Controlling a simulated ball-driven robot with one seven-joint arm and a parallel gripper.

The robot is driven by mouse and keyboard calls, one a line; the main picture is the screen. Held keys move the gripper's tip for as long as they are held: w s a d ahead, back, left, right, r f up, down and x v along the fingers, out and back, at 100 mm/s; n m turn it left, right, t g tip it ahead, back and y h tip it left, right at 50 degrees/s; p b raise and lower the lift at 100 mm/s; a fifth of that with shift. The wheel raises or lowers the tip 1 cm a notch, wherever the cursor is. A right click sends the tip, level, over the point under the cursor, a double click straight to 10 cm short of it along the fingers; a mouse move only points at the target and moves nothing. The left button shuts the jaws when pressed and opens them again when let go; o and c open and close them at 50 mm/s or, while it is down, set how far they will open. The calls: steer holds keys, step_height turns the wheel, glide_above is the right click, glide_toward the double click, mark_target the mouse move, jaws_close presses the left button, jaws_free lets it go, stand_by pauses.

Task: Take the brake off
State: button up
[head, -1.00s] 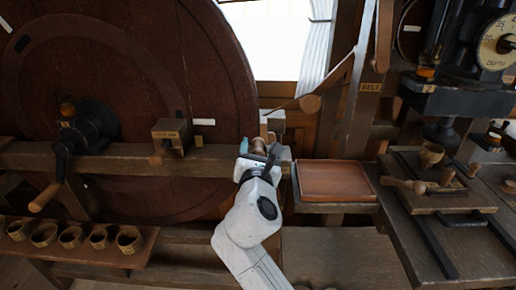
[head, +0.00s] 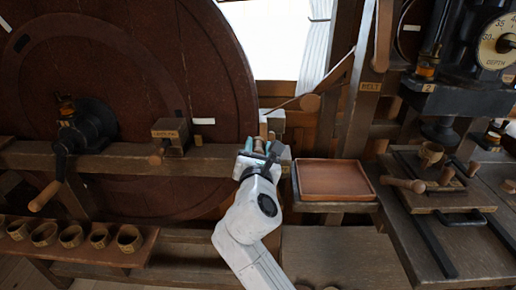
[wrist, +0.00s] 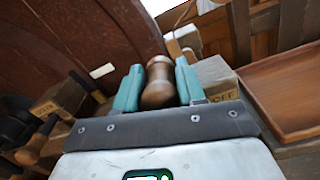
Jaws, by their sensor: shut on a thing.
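My gripper (wrist: 158,88) is shut on a turned wooden handle (wrist: 160,78), with one teal finger on each side of it. In the head view my gripper (head: 262,149) is at the beam in front of the large wheel's right edge, and it hides most of the handle. A block with a label that seems to read OFF (wrist: 218,92) stands just right of the handle in the wrist view. The large dark red wheel (head: 215,70) fills the left of the head view. Whatever the handle is fixed to is hidden.
A labelled block with a wooden knob (head: 170,133) and a black crank (head: 85,130) sit left along the beam. An empty reddish tray (head: 333,180) is close to my gripper's right. Several cups (head: 72,236) stand on a lower left shelf. A press (head: 455,90) stands right.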

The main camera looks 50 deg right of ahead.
jaws_close()
steer(key=shift+s+d+r+m+p, duration=0.25)
steer(key=shift+s+d+m+p, duration=0.05)
steer(key=shift+s+p, duration=0.15)
steer(key=s+d+f+m+p, duration=0.1)
steer(key=s+d+m+p, duration=0.1)
steer(key=s+d+m, duration=0.4)
steer(key=shift+s+d+m, duration=0.3)
steer(key=shift+s, duration=0.9)
steer(key=shift+f, duration=0.15)
steer(key=o, duration=1.2)
jaws_free()
steer(key=shift+s+d, duration=0.1)
steer(key=shift+c, duration=0.2)
